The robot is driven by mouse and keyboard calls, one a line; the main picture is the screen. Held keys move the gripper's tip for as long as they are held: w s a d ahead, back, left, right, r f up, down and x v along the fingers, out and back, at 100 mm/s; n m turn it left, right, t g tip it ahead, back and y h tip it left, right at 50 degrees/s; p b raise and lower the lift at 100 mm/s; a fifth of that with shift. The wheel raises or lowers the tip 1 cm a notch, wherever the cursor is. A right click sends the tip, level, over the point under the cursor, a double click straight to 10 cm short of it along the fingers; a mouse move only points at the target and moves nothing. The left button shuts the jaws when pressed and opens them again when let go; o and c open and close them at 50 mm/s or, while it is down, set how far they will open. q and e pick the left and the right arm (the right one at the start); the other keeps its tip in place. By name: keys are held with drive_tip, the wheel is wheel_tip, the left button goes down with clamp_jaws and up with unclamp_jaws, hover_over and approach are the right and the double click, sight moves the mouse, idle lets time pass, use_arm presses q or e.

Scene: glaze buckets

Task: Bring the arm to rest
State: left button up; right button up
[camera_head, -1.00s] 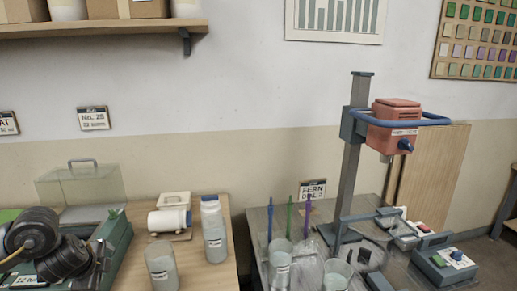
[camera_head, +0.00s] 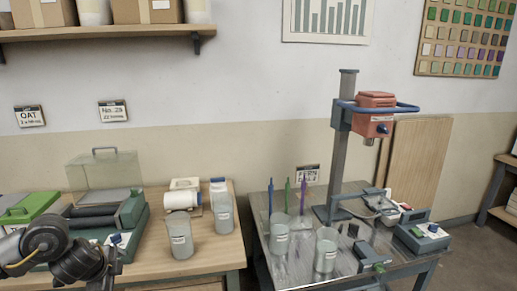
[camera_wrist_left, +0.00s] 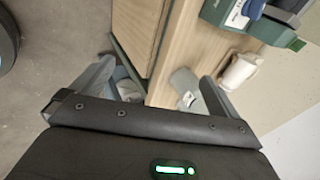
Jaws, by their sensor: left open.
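My left arm (camera_head: 75,262) is folded at the lower left in the head view, in front of the wooden bench with the roller machine. In the left wrist view my left gripper (camera_wrist_left: 155,88) is open, its two fingers spread wide with nothing held between them. Beyond the fingers a grey bucket (camera_wrist_left: 184,86) and a white jar lying on its side (camera_wrist_left: 238,72) show on the bench, apart from the gripper. My right gripper shows in neither view.
The wooden bench (camera_head: 205,255) carries a green roller machine (camera_head: 125,222), a bucket (camera_head: 179,236) and a blue-lidded jar (camera_head: 223,215). A gap separates it from the metal table (camera_head: 290,268), which holds more buckets (camera_head: 326,250) and a red mixer (camera_head: 375,115) on a stand.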

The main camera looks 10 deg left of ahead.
use_arm(q)
drive_tip(key=d+f+n+h, duration=0.2)
drive_tip(key=d+f, duration=0.2)
drive_tip(key=f, duration=0.5)
drive_tip(key=w+d+f+n+g+h, duration=0.1)
drive_tip(key=d+f, duration=0.3)
drive_tip(key=f, duration=0.5)
drive_tip(key=d+f+n+h, duration=0.2)
drive_tip(key=d+f, duration=0.3)
drive_tip(key=f, duration=0.4)
drive_tip(key=s+d+f+n+y, duration=0.1)
drive_tip(key=s+f+n, duration=0.1)
drive_tip(key=s+f, duration=0.45)
drive_tip(key=s+f+n, duration=0.2)
drive_tip(key=s+f, duration=0.2)
drive_tip(key=f, duration=0.5)
drive_tip(key=s+d+f+n+g+y, duration=0.1)
drive_tip(key=s+f, duration=0.4)
drive_tip(key=s, duration=0.7)
drive_tip(key=s+d+f+n+g+y, duration=0.1)
drive_tip(key=s+f, duration=0.4)
drive_tip(key=s, duration=0.7)
drive_tip(key=s+d+f+g, duration=0.2)
drive_tip(key=s+f, duration=0.2)
drive_tip(key=s, duration=0.8)
drive_tip(key=shift+s+f+n+y, duration=0.15)
drive_tip(key=shift+f+n+y, duration=0.25)
